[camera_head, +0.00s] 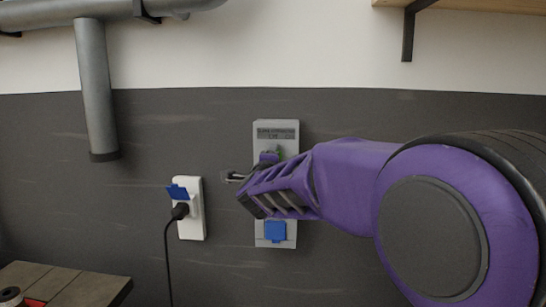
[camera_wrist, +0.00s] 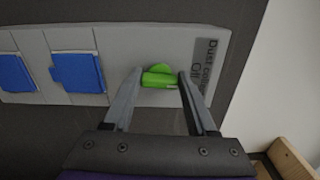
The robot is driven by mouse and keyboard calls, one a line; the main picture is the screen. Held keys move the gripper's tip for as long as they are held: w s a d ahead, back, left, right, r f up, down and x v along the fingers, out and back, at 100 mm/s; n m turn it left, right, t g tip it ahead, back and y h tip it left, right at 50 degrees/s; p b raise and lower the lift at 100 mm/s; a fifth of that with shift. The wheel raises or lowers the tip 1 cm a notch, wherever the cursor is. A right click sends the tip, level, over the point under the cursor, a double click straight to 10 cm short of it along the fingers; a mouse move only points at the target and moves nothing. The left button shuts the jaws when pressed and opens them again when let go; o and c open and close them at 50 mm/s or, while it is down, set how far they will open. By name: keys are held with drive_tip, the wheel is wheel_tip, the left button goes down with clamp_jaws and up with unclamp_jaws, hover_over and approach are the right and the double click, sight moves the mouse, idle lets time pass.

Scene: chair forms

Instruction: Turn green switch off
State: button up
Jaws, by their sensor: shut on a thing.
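The green switch (camera_wrist: 160,80) sits on a grey wall panel (camera_wrist: 125,45), just below a dark label in the head view and to the label's left in the wrist view. My gripper (camera_wrist: 163,86) is shut on the switch, one finger on each side of its green handle.
Blue-covered sockets (camera_wrist: 78,72) are on the same panel. A white socket (camera_head: 192,222) with a black plug and hanging cable is to the left. A grey pipe (camera_head: 94,90) runs down the wall. A wooden table (camera_head: 75,285) is at lower left, a shelf (camera_head: 470,5) at upper right.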

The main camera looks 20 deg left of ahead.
drive_tip(key=shift+r+n, duration=0.15)
drive_tip(key=shift+n, duration=0.45)
drive_tip(key=o, duration=1.4)
drive_tip(key=shift+c, duration=0.2)
drive_tip(key=shift+f, duration=0.2)
